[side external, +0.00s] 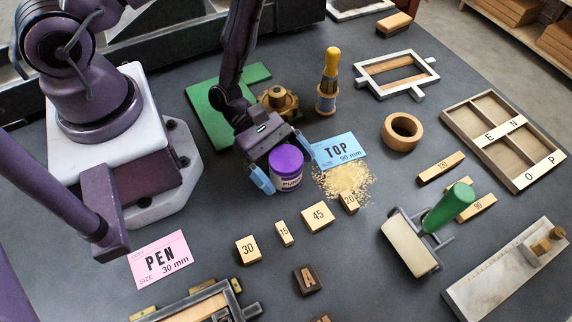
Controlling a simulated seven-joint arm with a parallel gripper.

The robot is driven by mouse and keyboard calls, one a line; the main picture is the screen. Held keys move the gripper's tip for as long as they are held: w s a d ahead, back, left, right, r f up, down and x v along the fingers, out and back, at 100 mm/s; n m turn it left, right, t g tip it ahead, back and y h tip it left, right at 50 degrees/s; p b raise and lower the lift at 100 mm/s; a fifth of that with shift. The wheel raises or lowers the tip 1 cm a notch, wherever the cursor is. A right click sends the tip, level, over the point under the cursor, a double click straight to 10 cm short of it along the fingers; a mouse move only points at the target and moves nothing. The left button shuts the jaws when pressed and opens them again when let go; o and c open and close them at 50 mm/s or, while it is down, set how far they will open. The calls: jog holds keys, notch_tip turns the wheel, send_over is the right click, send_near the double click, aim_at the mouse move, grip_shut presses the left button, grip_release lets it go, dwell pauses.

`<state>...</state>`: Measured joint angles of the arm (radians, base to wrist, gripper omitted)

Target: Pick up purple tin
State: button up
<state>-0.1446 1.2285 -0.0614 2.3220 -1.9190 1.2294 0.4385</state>
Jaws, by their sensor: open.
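The purple tin (286,168) stands upright on the dark table near the middle of the side external view. It has a purple lid and a pale label band with dark print. My gripper (284,180) is low over the table at the tin, with its blue-tipped fingers apart. One finger shows to the left of the tin and the other to its right. The tin appears to be between them. I cannot tell whether either finger touches it. The gripper body hides part of the tin's back and left side.
A brass-coloured part (278,101) and a yellow-topped tool (328,82) stand behind. Numbered wooden blocks (317,216) lie in front.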

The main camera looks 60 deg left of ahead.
jog(key=shift+c, duration=0.3)
jog(key=c, duration=1.1)
jog(key=shift+o, duration=0.2)
